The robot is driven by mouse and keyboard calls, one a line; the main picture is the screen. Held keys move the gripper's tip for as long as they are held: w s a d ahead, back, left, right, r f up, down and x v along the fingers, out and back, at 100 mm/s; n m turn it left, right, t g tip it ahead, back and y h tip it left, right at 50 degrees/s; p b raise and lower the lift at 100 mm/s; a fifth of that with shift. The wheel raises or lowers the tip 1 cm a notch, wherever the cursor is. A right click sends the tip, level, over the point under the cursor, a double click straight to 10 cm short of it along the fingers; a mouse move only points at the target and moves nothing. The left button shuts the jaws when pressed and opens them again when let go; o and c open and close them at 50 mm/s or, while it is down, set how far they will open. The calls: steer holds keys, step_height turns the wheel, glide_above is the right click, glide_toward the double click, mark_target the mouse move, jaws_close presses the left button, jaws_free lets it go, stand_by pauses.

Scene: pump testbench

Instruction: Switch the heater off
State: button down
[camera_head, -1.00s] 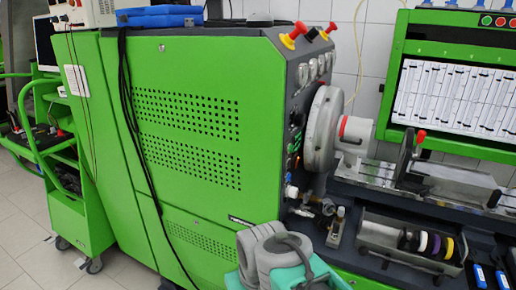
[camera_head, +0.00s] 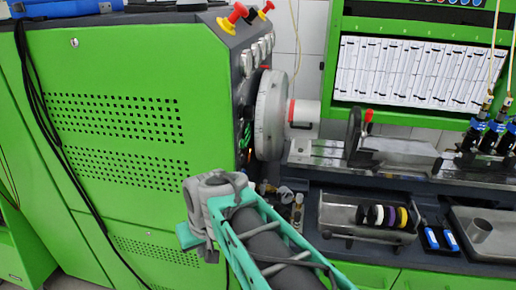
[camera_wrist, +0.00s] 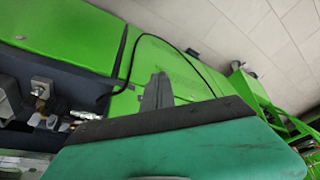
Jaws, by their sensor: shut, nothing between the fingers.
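The heater switch cannot be singled out. The narrow dark side panel (camera_head: 243,125) of the green test bench carries small controls and a green-lit part, seen at a steep angle beside the grey round flange. My grey and teal arm stands in front of the panel's lower end, and my gripper cannot be made out in the head view. In the wrist view my gripper (camera_wrist: 159,80) shows as grey fingers close together, empty, beyond the teal body. They point toward the green cabinet (camera_wrist: 150,62), and I cannot tell whether they touch it. No switch is clear there.
The grey round flange (camera_head: 270,115) sticks out right of the panel. Red-topped knobs (camera_head: 232,16) stand on the cabinet's top edge. A tray with coloured rings (camera_head: 385,215) sits on the bench at right. A black cable (camera_head: 45,115) hangs down the cabinet's front.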

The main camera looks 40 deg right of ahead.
steer(key=w+d+r+m+t+p, duration=0.1)
steer(key=d+r, duration=0.4)
steer(key=d, duration=0.5)
steer(key=w+d+r+m+t+p, duration=0.1)
steer(key=d+r, duration=0.4)
steer(key=d, duration=0.6)
steer(key=w+d+r+m+t+p, duration=0.2)
steer(key=d+r+m, duration=0.3)
steer(key=d, duration=0.6)
steer(key=shift+r+p, duration=0.45)
steer(key=shift+r, duration=0.05)
steer(key=shift+d, duration=0.1)
steer(key=w+f+p, duration=0.1)
steer(key=w+f, duration=0.1)
steer(key=w, duration=0.1)
steer(key=w+a+f, duration=0.1)
steer(key=w+f, duration=0.1)
steer(key=w, duration=0.1)
steer(key=w+a+f+p, duration=0.1)
steer(key=w+f, duration=0.2)
steer(key=shift+w+a+p, duration=0.15)
steer(key=shift+w+p, duration=0.1)
steer(key=shift+p, duration=0.1)
